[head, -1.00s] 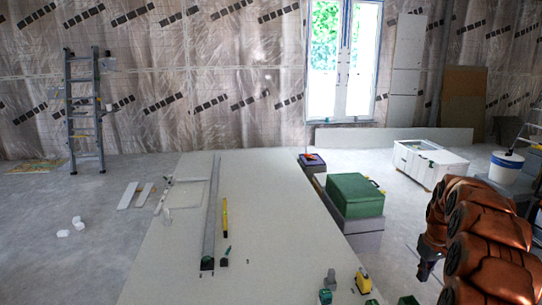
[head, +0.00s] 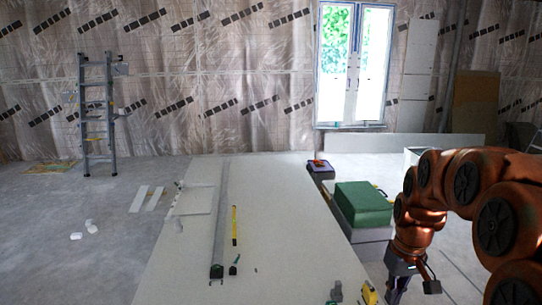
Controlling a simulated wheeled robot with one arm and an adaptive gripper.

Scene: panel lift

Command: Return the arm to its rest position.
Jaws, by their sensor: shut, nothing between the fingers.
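My orange arm arches in from the right side of the head view. My gripper (head: 398,288) hangs from its end, pointing down, low in the picture and to the right of the large pale panel (head: 190,268). It looks shut, with nothing seen in it. Its lower tip is close to the bottom edge of the picture, so little of the fingers shows.
A green case (head: 363,203) on a grey box stands left of my arm. A ladder (head: 97,115) stands at the back left; floor between is mostly clear.

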